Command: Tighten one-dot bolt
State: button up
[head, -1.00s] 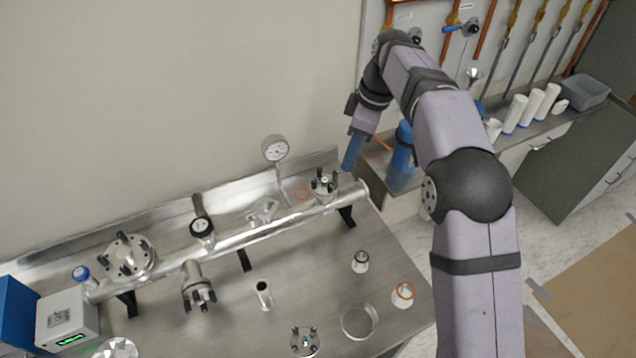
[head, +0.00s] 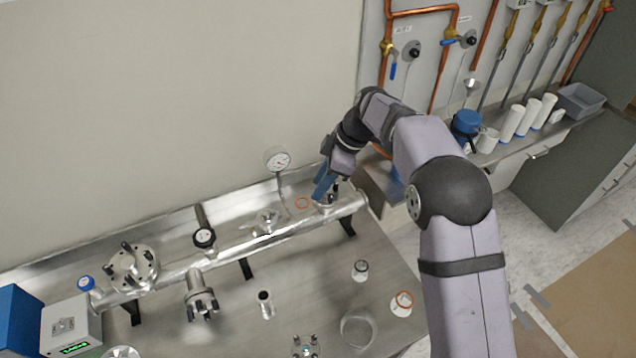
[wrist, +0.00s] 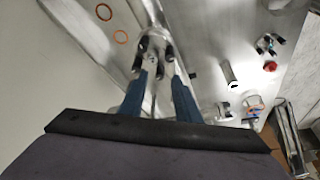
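A small flange with several dark bolts (head: 333,194) sits on top of the right end of the steel tube (head: 285,229). My gripper (head: 321,190) has its blue fingers pointing down at this flange and hides part of it. In the wrist view, the bolted flange (wrist: 153,46) lies just beyond and between my two blue fingertips (wrist: 162,72). The fingers are apart, with a dark bolt near the gap. I cannot tell whether they touch it. The dot marks on the bolts are too small to read.
A pressure gauge (head: 278,160) stands behind the tube, left of my gripper. A larger bolted flange (head: 131,267) and a black-knobbed valve (head: 204,237) are farther left. Loose fittings and a glass dish (head: 358,331) stand on the bench in front. A copper ring (head: 302,203) lies near the flange.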

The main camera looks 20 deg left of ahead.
jog(key=shift+x, duration=0.95)
grip_shut()
jog(key=shift+f, duration=0.1)
jog(key=shift+f+m+b, duration=0.1)
jog(key=shift+m+b, duration=0.4)
jog(key=shift+b, duration=0.2)
jog(key=shift+s+m+t+b, duration=0.1)
jog(key=shift+m+t+b, duration=0.4)
jog(key=shift+m+b, duration=0.4)
jog(key=shift+r, duration=0.25)
